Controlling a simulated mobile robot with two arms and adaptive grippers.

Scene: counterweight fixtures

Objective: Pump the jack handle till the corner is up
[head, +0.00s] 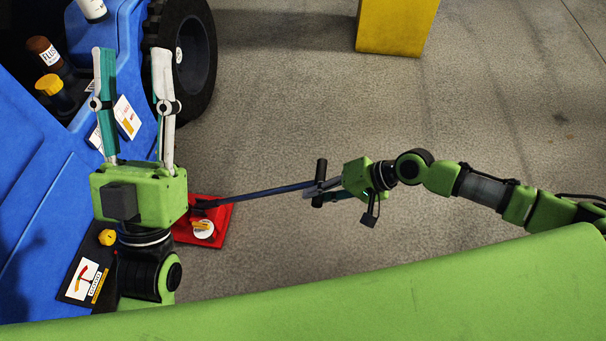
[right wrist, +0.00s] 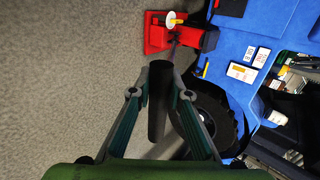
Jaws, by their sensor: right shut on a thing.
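The red jack (head: 222,214) sits on the floor beside the blue vehicle (head: 30,160), partly hidden behind my left arm. Its long dark handle (head: 262,191) slants slightly up to the right and ends in a black grip (head: 321,170). My right gripper (head: 322,190) is shut on the jack handle near that end. In the right wrist view the black grip (right wrist: 158,100) stands between my fingers, with the red jack (right wrist: 165,38) beyond it. My left gripper (head: 133,85) is raised in front of the vehicle, fingers apart, open and empty.
A black tyre (head: 203,60) stands behind my left gripper. Bottles (head: 45,50) and cards (head: 127,117) rest on the vehicle. A yellow block (head: 395,25) stands at the back. The grey floor around the right arm is clear.

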